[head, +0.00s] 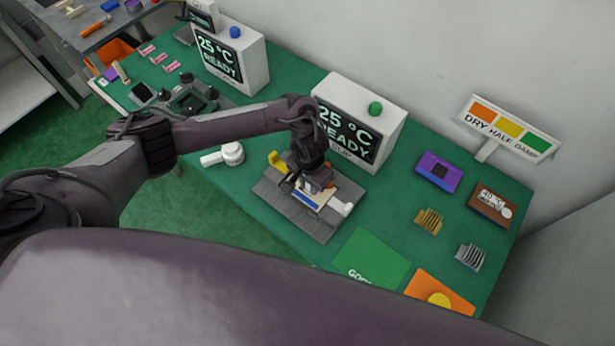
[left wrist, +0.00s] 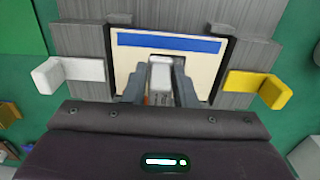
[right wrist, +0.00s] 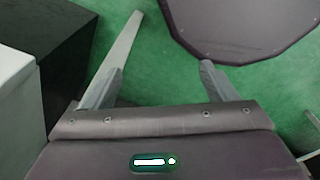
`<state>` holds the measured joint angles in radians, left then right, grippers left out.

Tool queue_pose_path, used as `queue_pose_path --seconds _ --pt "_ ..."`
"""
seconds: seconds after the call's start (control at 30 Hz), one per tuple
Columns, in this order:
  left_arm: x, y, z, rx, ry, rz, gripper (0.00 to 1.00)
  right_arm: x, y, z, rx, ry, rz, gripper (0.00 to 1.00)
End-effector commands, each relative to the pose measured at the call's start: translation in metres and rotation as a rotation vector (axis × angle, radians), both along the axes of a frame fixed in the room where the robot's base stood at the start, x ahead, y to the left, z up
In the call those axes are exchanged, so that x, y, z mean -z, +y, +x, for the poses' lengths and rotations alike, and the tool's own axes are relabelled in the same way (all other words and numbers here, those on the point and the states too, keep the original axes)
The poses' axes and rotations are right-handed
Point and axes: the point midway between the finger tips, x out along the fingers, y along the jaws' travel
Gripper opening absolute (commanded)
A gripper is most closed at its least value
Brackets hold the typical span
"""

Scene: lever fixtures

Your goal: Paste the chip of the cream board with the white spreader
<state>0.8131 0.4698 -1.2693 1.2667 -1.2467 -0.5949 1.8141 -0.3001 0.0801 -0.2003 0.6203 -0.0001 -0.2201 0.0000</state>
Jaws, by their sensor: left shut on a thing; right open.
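The cream board (head: 308,202), with a blue strip along one edge, lies in a grey fixture (head: 262,189) on the green bench. It also shows in the left wrist view (left wrist: 122,66). The fixture has a white lever (left wrist: 72,72) on one side and a yellow lever (left wrist: 258,85) on the other. My left gripper (head: 312,182) is over the board, its fingers shut on a white block, which looks like the white spreader (left wrist: 160,75). The board's chip is not clearly visible; the gripper covers that area. My right gripper (right wrist: 165,75) is open and empty above the green floor.
Two white display boxes (head: 262,75) (head: 394,130) read 25 °C READY. A DRY HALF DAMP sign (head: 510,128) stands behind. A purple board (head: 438,171), a brown box (head: 492,205), small racks (head: 428,221), and green (head: 372,255) and orange (head: 438,292) mats lie right. A white knobbed object (head: 223,154) lies left.

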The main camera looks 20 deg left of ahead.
Motion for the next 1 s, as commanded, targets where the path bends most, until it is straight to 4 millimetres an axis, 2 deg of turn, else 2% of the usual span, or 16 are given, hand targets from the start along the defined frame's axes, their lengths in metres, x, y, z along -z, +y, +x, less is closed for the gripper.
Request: queue_pose_path --seconds 0.17,0.63,1.0 --pt "0.001 0.0 -0.001 -0.001 0.001 0.0 0.04 -0.001 -0.001 0.0 0.0 0.0 -0.002 0.79" --pt "0.0 0.018 0.005 0.0 0.002 0.001 0.04 -0.005 -0.001 0.0 0.0 0.0 -0.002 0.79" --pt "-0.001 0.005 0.006 0.001 0.001 -0.001 0.04 -0.009 -0.001 0.0 0.001 0.0 -0.001 0.79"
